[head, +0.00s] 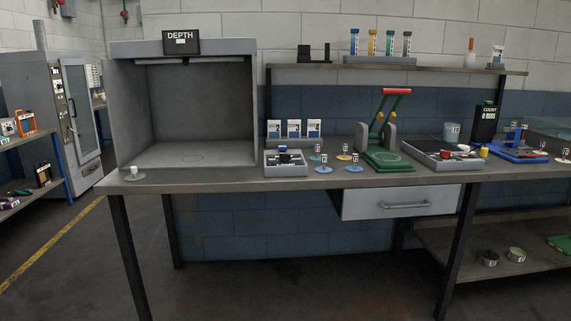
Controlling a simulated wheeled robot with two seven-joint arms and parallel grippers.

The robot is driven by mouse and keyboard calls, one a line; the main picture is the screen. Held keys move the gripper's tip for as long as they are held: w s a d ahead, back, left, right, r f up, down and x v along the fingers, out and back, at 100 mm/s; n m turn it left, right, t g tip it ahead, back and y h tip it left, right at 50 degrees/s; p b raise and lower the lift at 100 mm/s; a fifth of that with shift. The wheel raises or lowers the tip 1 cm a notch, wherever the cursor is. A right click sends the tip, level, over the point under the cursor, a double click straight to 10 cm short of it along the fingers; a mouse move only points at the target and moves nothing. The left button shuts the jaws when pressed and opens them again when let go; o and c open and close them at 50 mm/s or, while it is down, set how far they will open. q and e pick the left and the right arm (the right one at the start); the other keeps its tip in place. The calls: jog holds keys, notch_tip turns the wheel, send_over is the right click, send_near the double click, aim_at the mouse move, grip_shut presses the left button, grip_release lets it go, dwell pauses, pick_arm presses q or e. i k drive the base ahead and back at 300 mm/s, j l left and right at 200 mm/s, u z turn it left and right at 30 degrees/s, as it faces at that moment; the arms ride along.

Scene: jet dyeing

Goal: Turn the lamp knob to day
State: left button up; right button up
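A grey open-front booth (112,125) stands at the left end of the workbench. A black sign reading DEPTH (181,42) sits on its top, and a lamp strip (175,61) runs under its roof. The booth's inside looks dim and empty. A small white upright piece on a round grey base (134,175) sits at the bench's front left corner, beside the booth opening. I cannot tell whether it is the lamp knob, and no day marking is readable. Neither of my grippers is in view.
Right of the booth are a small grey box with a blue-topped part (284,168), several labelled discs, a green press with a red handle (388,160) and a grey tray (440,163). A shelf (430,70) holds coloured tubes. The floor in front is clear.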

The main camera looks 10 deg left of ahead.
aim_at(284, 157)
jog(key=i+j+z, duration=0.15)
jog(key=i, duration=0.3)
jog(key=i+j+z, duration=0.15)
jog(key=i, duration=0.35)
jog(key=i+j+z, duration=0.1)
jog(key=i, duration=0.35)
jog(key=i+j+z, duration=0.15)
jog(key=i+j, duration=0.15)
jog(key=i, duration=0.15)
